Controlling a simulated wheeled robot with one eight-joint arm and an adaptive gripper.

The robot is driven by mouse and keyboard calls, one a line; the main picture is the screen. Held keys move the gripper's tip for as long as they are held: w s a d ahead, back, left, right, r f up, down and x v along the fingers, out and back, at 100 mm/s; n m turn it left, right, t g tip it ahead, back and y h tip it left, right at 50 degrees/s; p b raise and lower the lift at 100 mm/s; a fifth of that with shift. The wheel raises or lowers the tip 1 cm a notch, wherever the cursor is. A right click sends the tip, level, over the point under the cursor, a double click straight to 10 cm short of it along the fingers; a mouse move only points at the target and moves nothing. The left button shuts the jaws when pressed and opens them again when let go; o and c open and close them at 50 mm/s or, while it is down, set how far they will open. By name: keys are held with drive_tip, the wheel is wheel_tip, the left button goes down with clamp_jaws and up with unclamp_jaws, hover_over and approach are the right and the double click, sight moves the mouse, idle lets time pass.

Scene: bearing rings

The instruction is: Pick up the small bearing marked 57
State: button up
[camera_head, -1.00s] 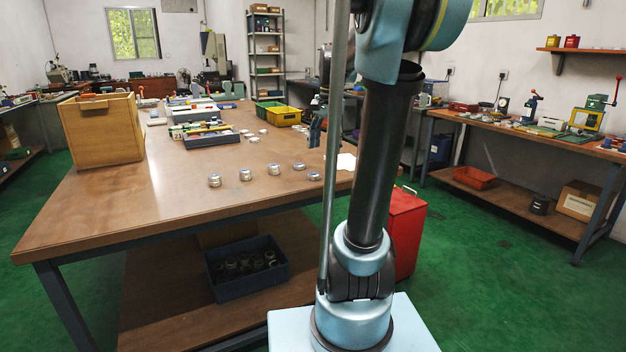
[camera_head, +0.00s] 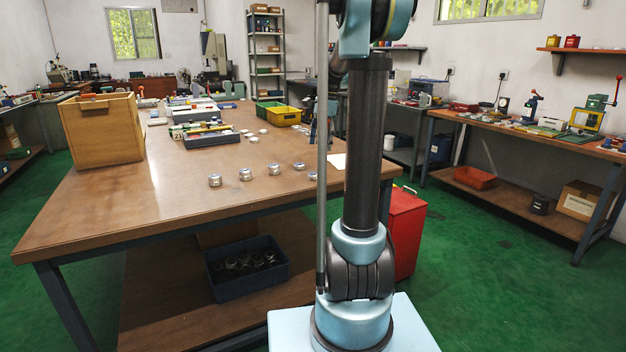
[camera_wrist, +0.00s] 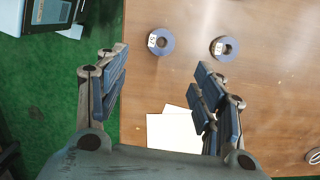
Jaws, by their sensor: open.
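Several small bearing rings with pale tags lie on the brown table. In the wrist view, one ring (camera_wrist: 167,43) lies ahead between the finger lines and another ring (camera_wrist: 231,50) lies just beyond the right finger. In the head view, silver bearings (camera_head: 215,180) (camera_head: 246,174) stand near the front edge. My arm hides much of the gripper there.
White paper (camera_wrist: 178,132) lies on the table between and below the fingers in the wrist view. A wooden box (camera_head: 100,130), a dark tray (camera_head: 212,138) and a yellow bin (camera_head: 283,117) stand on the table (camera_head: 110,210). A red cabinet (camera_head: 405,235) stands beside it.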

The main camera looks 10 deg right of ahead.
hover_over(314, 174)
drive_tip(key=d, duration=0.2)
drive_tip(key=f, duration=0.6)
drive_tip(key=shift+a+f, duration=0.15)
drive_tip(key=shift+a, duration=0.1)
drive_tip(key=shift+s+a+f, duration=0.1)
drive_tip(key=shift+a+f, duration=0.1)
drive_tip(key=shift+f, duration=0.65)
drive_tip(key=shift+w+a+f, duration=0.1)
drive_tip(key=shift+a+f, duration=0.05)
drive_tip(key=shift+f, duration=0.7)
drive_tip(key=shift+s+a+f, duration=0.1)
drive_tip(key=shift+a+f, duration=0.1)
drive_tip(key=shift+f, duration=0.65)
drive_tip(key=c, duration=1.2)
